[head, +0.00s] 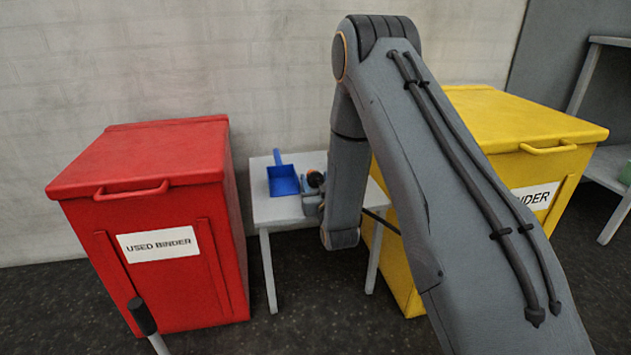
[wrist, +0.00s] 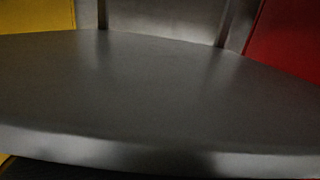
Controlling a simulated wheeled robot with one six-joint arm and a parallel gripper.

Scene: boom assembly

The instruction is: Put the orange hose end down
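A small white table (head: 272,208) stands between the red bin and the yellow bin. A small dark round part with an orange patch (head: 315,179) shows at the table's right side, next to my gripper (head: 312,200). It may be the orange hose end, but it is too small to be sure. My gripper is low at the table, beside the blue dustpan (head: 283,181), and partly hidden by my arm. Its fingers are not clear, so I cannot tell whether it holds anything. The wrist view shows a broad grey surface (wrist: 150,95), with no fingers or hose end visible.
The red bin (head: 150,230), labelled "USED BINDER", stands left of the table. The yellow bin (head: 520,120) stands right, partly behind my arm. A black-handled rod (head: 142,316) rises in front of the red bin. A shelf (head: 610,170) stands at far right.

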